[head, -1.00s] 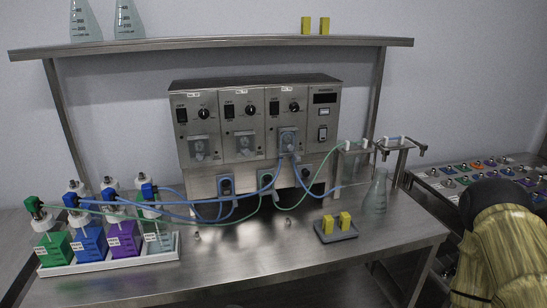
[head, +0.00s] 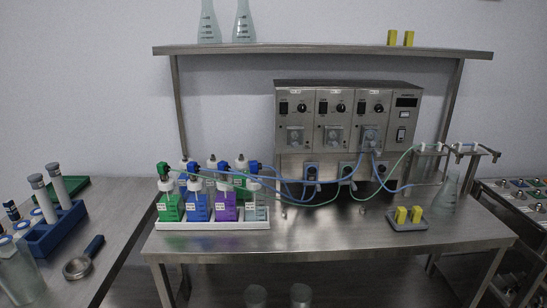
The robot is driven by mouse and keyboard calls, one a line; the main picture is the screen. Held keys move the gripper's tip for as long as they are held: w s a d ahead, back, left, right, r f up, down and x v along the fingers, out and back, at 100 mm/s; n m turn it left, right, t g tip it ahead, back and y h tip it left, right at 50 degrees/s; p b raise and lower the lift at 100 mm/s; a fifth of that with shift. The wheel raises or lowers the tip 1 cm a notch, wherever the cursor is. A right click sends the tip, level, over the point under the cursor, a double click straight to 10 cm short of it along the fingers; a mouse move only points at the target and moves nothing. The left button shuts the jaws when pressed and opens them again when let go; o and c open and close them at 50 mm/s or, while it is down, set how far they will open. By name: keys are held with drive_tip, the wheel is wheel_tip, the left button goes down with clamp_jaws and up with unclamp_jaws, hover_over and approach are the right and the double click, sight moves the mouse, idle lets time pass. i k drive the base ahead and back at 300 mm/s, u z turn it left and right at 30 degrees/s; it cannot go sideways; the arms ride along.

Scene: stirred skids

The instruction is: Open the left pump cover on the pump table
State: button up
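The pump unit (head: 347,117) is a steel box on the pump table (head: 330,248), right of centre in the head view. Three panels across its front each carry a switch, a knob and a small clear cover. The left pump cover (head: 295,136) is at the bottom of the left panel and looks shut, though it is small. The middle pump cover (head: 333,136) and right pump cover (head: 370,138) look alike; blue tubing runs at the right one. My gripper is not in view.
Colored bottles stand in a white tray (head: 212,226) at the table's left. A grey holder (head: 408,225) with yellow blocks and a flask (head: 446,194) stand right. The table's front middle is clear. Another bench (head: 115,228) holds a blue rack (head: 52,230).

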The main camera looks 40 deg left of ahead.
sight(295, 121)
drive_tip(key=k, duration=0.5)
drive_tip(key=u, duration=1.55)
drive_tip(key=i, duration=0.25)
drive_tip(key=z, duration=0.05)
